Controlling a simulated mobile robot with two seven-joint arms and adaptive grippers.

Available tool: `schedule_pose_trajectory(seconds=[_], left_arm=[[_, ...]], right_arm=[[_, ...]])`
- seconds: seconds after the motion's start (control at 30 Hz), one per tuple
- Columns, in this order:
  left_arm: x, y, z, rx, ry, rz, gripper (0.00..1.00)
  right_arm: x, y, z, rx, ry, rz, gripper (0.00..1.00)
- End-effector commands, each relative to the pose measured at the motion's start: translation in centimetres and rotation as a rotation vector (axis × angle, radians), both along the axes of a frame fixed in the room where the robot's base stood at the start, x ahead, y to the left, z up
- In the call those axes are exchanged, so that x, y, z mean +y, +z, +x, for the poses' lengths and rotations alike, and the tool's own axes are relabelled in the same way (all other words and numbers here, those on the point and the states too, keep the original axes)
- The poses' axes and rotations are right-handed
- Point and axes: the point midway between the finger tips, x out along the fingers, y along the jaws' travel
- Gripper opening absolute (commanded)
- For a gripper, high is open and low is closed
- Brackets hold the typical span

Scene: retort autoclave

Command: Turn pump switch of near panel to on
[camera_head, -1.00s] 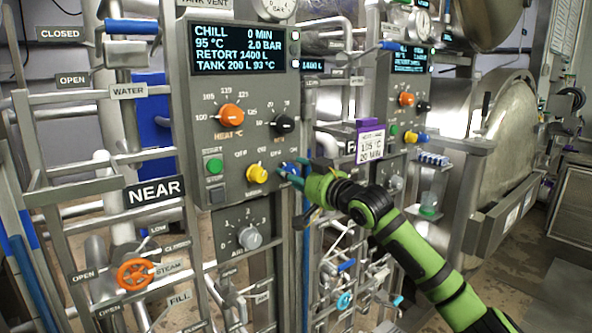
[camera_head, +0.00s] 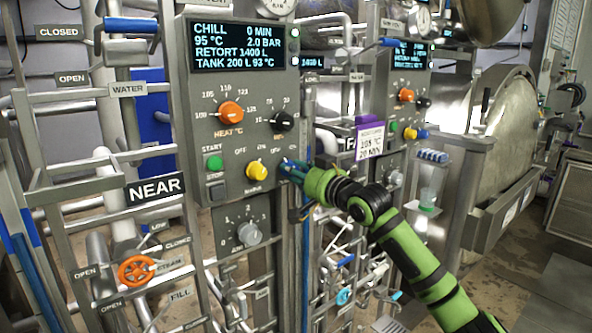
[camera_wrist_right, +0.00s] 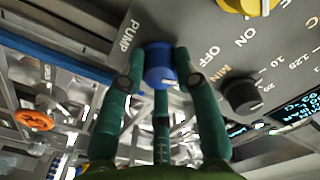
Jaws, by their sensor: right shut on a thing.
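The near panel (camera_head: 225,145) stands upright at the left centre of the head view, beside the NEAR sign (camera_head: 154,189). Its blue pump switch is mostly hidden by my right gripper (camera_head: 290,170) in the head view. In the right wrist view the blue pump switch (camera_wrist_right: 159,66) shows next to the PUMP label. My right gripper's green fingers (camera_wrist_right: 160,80) are shut around the knob. The OFF and ON marks lie to the right of the knob in that view. Which mark the knob points at cannot be told. My left gripper is not in view.
A yellow knob (camera_head: 256,171) sits just left of the pump switch, with a green start button (camera_head: 215,163) further left. Orange (camera_head: 231,112) and black (camera_head: 282,121) knobs sit above. A grey knob (camera_head: 248,234) is below. Pipes and the far panel (camera_head: 405,110) stand to the right.

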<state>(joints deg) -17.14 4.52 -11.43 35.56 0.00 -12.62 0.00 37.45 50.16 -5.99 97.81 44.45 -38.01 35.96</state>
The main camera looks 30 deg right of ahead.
Motion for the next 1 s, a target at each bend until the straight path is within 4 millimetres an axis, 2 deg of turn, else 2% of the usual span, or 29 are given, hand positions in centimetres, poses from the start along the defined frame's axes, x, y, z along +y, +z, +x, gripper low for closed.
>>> schedule_pose_trajectory(seconds=[0.6,1.0], left_arm=[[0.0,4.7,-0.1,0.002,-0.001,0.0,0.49],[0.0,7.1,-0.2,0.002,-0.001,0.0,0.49]], right_arm=[[-0.1,0.6,0.0,0.041,-0.001,0.568,0.0],[-0.1,0.4,0.0,0.057,-0.001,0.809,0.0]])
